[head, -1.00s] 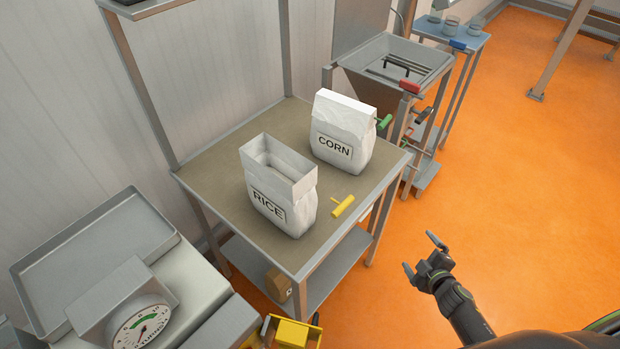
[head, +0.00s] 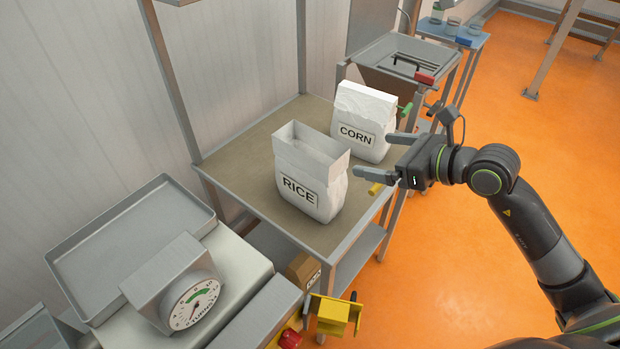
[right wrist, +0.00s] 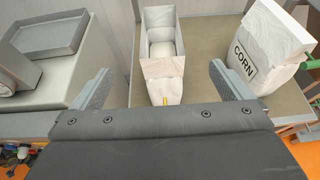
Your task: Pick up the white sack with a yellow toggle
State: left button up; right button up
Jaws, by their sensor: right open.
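The white sack marked RICE (head: 310,185) stands upright on the table with its top open; in the right wrist view it (right wrist: 163,85) shows between my fingers. A yellow toggle (head: 376,188) shows at its right side, partly hidden by my gripper; a small yellow tip (right wrist: 165,101) shows low on the sack in the wrist view. My right gripper (head: 380,155) is open and empty, right of the RICE sack, its fingers pointing left toward it. A second white sack, marked CORN (head: 362,125), stands behind with a green toggle (head: 405,110). My left gripper is out of view.
The table (head: 250,160) has metal posts at the back. A scale (head: 185,285) with a tray (head: 130,240) stands at left. A metal hopper (head: 400,60) is behind the CORN sack. Orange floor (head: 500,270) is open at right.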

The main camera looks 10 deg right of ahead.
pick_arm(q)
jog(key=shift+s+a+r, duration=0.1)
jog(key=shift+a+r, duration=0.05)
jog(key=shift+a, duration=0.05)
pick_arm(e)
jog(key=shift+w+a+f, duration=0.1)
jog(key=shift+w+a, duration=0.2)
jog(key=shift+w, duration=0.05)
jog(key=p, duration=0.3)
send_near(318, 141)
jog(key=s+a, duration=0.1)
jog(key=a, duration=0.3)
pick_arm(q)
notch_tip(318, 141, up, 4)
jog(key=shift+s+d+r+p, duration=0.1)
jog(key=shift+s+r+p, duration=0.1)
jog(key=shift+p, duration=0.6)
pick_arm(e)
jog(key=x, duration=0.2)
jog(key=r+x, duration=0.1)
jog(key=x, duration=0.1)
jog(key=shift+w+a+f, duration=0.1)
jog(key=shift+w+a, duration=0.2)
jog(key=shift+w, duration=0.15)
jog(key=c, duration=1)
jog(key=shift+w, duration=0.1)
jog(key=shift+c, duration=0.8)
